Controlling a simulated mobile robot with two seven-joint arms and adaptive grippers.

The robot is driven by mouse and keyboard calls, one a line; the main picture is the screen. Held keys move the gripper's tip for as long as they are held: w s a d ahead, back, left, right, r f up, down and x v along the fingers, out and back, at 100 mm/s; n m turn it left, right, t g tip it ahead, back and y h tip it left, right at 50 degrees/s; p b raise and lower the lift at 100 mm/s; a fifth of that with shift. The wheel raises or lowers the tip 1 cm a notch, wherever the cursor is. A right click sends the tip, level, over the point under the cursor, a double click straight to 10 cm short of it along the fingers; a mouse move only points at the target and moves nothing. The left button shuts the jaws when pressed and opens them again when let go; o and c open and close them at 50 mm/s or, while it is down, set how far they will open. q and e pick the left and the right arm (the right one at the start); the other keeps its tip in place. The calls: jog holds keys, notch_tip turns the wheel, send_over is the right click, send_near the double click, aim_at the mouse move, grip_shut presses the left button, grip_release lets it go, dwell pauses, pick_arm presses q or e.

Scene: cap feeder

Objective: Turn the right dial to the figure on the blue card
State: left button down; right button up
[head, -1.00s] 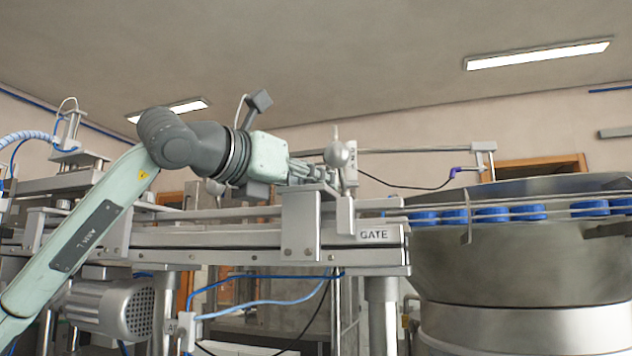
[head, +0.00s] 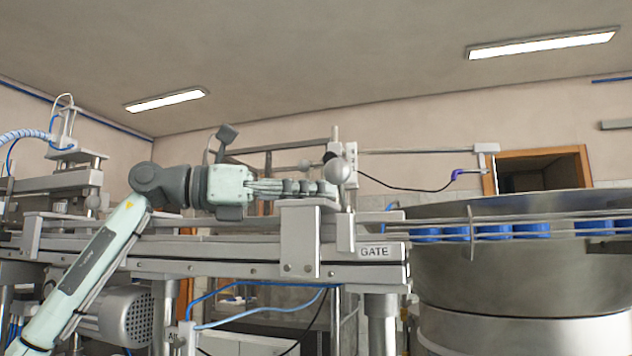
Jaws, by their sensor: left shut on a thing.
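My left gripper (head: 322,188) reaches in from the left above the conveyor rail. Its fingers are shut at the upright gate handle, just below and beside its grey ball knob (head: 341,171). The exact contact is partly hidden by the fingers. A plate marked GATE (head: 374,252) is on the rail just below and to the right. Neither a dial nor a blue card can be made out in this view. My right gripper is not in view.
A large metal feeder bowl (head: 500,275) with blue caps (head: 530,229) along its rim stands at the right. The conveyor rail (head: 200,252) runs across the middle. A motor (head: 125,317) and blue hoses are below it. Space above the bowl is open.

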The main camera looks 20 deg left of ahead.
pick_arm(q)
jog(key=shift+r+m+g+h, duration=0.1)
jog(key=shift+m+g+h, duration=0.3)
jog(key=shift+m+g, duration=0.35)
jog(key=c, duration=1.3)
grip_release()
jog(key=shift+v, duration=3.75)
